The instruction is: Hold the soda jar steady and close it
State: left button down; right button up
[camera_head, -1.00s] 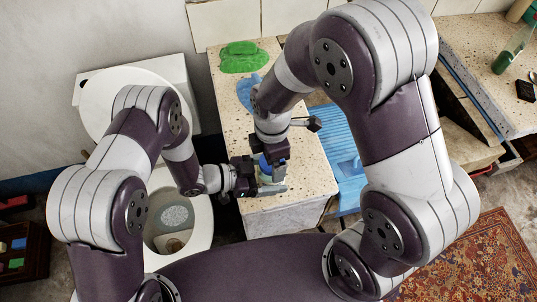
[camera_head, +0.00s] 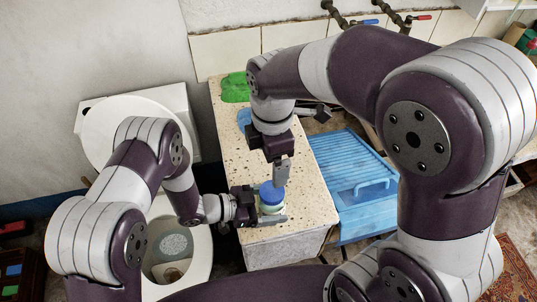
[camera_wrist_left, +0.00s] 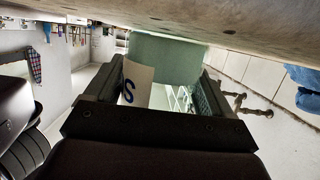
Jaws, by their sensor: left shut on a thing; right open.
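The soda jar (camera_head: 271,209) is pale green and stands upright near the front end of the speckled stone counter. Its blue lid (camera_head: 271,193) sits on top; I cannot tell whether it is fully seated. My left gripper (camera_head: 268,219) is shut around the jar's body from the left. The left wrist view shows the pale green jar (camera_wrist_left: 165,52) and a cream label with a dark "S" (camera_wrist_left: 136,84) between the fingers. My right gripper (camera_head: 281,171) is open, pointing down just above and behind the lid; its fingers overlap in this view.
The stone counter (camera_head: 300,200) is clear around the jar. A green cloth (camera_head: 234,88) and a blue item (camera_head: 244,118) lie farther back. A blue ribbed board (camera_head: 350,165) is to the right, a toilet (camera_head: 205,245) to the left.

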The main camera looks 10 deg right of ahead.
pick_arm(q)
grip_release()
jog(key=v, duration=1.3)
jog(key=shift+b, duration=0.4)
